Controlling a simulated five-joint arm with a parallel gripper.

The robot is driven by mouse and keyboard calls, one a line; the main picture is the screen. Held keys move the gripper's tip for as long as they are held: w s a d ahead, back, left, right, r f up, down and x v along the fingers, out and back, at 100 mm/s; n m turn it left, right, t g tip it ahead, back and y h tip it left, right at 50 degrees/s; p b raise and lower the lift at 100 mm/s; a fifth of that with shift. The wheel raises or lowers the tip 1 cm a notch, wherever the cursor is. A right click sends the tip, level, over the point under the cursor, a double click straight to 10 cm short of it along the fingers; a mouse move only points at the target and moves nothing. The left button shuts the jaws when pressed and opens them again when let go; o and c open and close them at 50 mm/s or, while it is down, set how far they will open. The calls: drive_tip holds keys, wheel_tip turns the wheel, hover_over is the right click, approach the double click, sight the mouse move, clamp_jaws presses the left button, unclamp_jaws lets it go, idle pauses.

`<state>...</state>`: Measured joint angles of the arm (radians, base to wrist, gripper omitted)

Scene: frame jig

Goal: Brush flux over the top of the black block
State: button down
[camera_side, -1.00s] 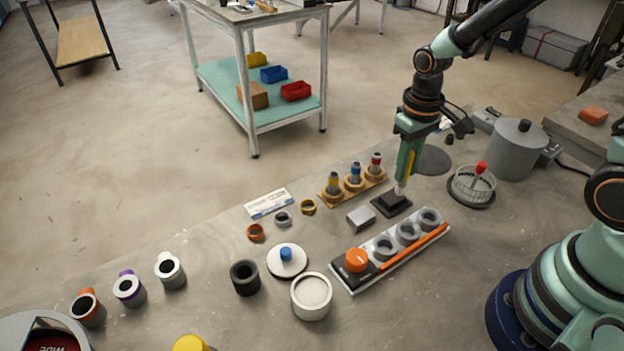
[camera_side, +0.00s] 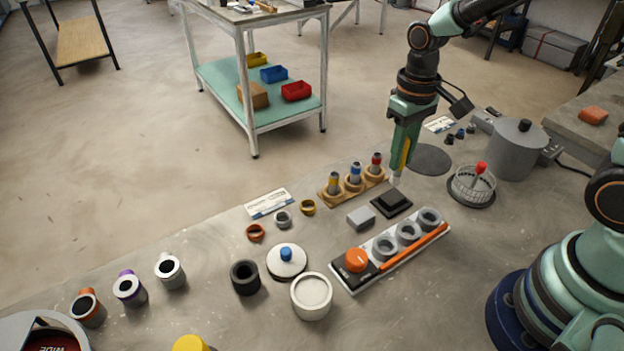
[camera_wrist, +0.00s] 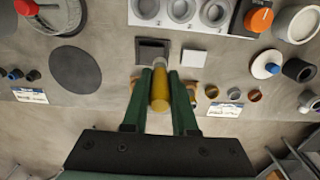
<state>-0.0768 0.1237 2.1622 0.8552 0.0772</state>
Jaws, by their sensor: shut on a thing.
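The black block (camera_side: 391,201) lies flat on its dark base on the bench, and it also shows in the wrist view (camera_wrist: 152,50). My gripper (camera_side: 401,152) is shut on a brush with a yellow handle (camera_wrist: 159,92). The brush points down and tilts slightly, and its pale tip (camera_side: 395,181) is at the far edge of the block. The tip looks slightly above the block, but I cannot tell the exact gap.
A light grey block (camera_side: 361,218) sits left of the black block. A wooden rack (camera_side: 340,196) with several capped bottles stands behind it. A tray (camera_side: 343,283) with grey rings and an orange knob lies in front. A flat dark disc (camera_side: 431,160) is to the right.

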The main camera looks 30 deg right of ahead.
drive_tip(key=shift+r, duration=1.3)
